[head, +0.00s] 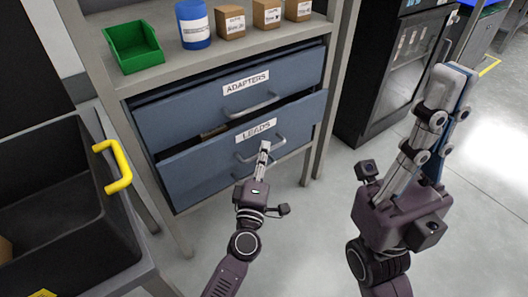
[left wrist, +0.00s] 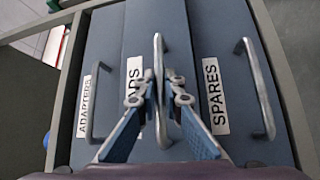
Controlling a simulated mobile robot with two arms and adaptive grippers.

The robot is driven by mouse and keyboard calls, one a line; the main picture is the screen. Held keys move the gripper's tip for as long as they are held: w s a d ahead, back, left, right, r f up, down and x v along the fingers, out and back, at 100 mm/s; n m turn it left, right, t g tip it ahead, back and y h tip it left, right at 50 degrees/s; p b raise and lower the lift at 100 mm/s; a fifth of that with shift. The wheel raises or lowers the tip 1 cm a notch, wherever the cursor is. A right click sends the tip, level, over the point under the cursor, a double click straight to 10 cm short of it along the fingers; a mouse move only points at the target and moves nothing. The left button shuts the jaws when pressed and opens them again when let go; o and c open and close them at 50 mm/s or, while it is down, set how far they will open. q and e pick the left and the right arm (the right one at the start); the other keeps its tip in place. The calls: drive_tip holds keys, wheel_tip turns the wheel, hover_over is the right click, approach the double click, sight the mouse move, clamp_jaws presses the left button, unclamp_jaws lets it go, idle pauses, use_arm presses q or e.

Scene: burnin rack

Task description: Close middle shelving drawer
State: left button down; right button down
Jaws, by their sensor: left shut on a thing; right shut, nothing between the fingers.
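The middle drawer (head: 185,167), labelled LEADS, stands out from the shelving unit, with a dark gap along its top edge. My left gripper (head: 265,147) is at its front, shut on the drawer's metal handle (head: 277,140). In the left wrist view the handle (left wrist: 158,50) runs between the fingers (left wrist: 158,88), which partly cover the label. The ADAPTERS drawer (head: 180,118) is above it, and the SPARES drawer (left wrist: 240,65) shows in the left wrist view. My right gripper (head: 450,78) is shut and empty, raised to the right, away from the drawers.
A green bin (head: 133,46), a blue container (head: 194,24) and small brown boxes (head: 230,22) stand on the shelf above. A black crate with a yellow handle (head: 118,167) stands at the left. A dark cabinet (head: 392,70) stands right. Floor shows between the arms.

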sight(254, 145)
use_arm(q)
drive_tip(key=w+a, duration=0.2)
drive_tip(key=w, duration=0.1)
drive_tip(key=shift+w+a, duration=0.1)
drive_tip(key=shift+a, duration=0.05)
drive_tip(key=shift+w+a, duration=0.1)
drive_tip(key=shift+a, duration=0.05)
drive_tip(key=c, duration=2.1)
unclamp_jaws()
drive_tip(key=shift+w, duration=0.1)
drive_tip(key=v, duration=1.2)
drive_tip(key=shift+r, duration=0.1)
